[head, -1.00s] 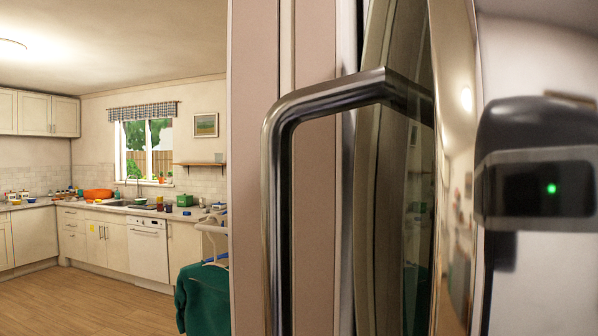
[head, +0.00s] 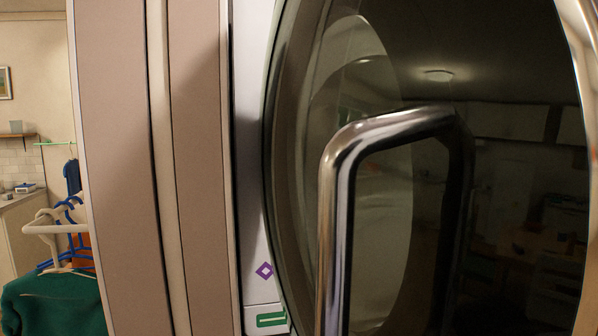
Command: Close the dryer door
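A round appliance door with dark glass (head: 500,210) and a chrome rim (head: 578,40) fills the right half of the head view, very close and seen nearly face-on. A bent chrome handle (head: 331,210) stands out from it. The door's left edge lies beside the white appliance front (head: 262,225); I cannot tell whether the door is fully shut or slightly ajar. The view is too close to tell which stacked machine this is. Neither of my grippers is in view.
Beige upright panels (head: 195,160) stand just left of the appliance. Farther left, a green garment (head: 55,305) hangs near blue hangers (head: 68,235) and a white rail. A kitchen counter (head: 18,200) shows at the far left. The glass reflects a room with a ceiling lamp.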

